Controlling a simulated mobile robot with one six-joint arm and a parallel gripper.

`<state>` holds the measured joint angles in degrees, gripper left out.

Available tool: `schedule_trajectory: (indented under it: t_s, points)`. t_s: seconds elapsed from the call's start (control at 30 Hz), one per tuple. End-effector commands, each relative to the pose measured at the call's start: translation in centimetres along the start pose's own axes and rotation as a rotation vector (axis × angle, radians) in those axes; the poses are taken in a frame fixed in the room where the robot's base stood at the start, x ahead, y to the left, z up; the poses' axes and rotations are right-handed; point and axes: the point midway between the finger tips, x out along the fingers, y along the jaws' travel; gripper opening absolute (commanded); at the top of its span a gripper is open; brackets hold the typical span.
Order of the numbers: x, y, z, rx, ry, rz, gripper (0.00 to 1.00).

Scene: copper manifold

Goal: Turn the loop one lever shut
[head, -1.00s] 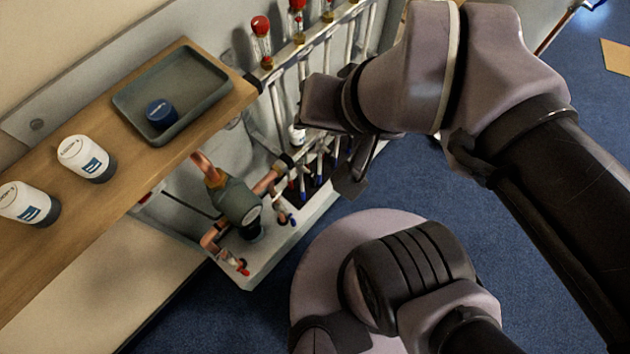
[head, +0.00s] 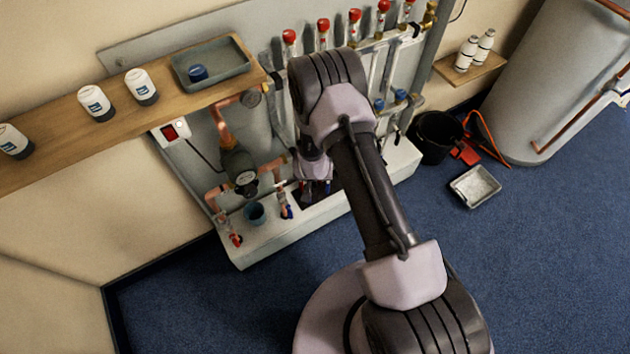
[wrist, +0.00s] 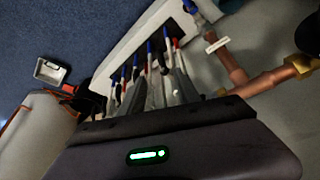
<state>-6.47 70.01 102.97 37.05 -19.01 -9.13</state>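The manifold's red-capped loop fittings (head: 323,26) stand in a row along the upper bar. Blue-capped fittings (head: 379,104) show lower down, right of my arm. I cannot tell which part is the loop one lever; my arm covers much of the left side. My gripper (head: 316,188) is low in front of the manifold, mostly hidden by my wrist. In the wrist view its grey fingers (wrist: 168,92) point at a row of red-and-blue-marked pipes (wrist: 150,55). They look close together, but their gap and any contact are unclear.
A pump (head: 238,165) and copper pipes stand left of my gripper, with a red-handled valve (head: 235,240) and a blue-handled valve (head: 287,212). A wooden shelf (head: 60,150) carries white bottles and a tray (head: 246,62).

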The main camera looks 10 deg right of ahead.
Motion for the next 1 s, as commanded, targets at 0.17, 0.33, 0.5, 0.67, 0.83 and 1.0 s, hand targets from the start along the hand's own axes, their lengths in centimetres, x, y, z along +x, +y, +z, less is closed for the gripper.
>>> schedule_trajectory:
  t_s: [0.17,0.33,0.5,0.67,0.83,1.0]
  points:
    - [5.0,0.0,0.4,0.002,-0.002,0.0,0.39]
    - [10.1,0.0,0.4,0.002,-0.001,0.0,0.39]
    - [14.1,0.0,0.4,0.002,-0.002,0.0,0.39]
    - [16.2,0.0,0.3,0.002,-0.002,0.0,0.39]
    - [16.8,0.0,0.1,0.001,-0.003,-0.001,0.39]
    - [16.7,0.0,0.1,0.0,-0.003,-0.001,0.39]
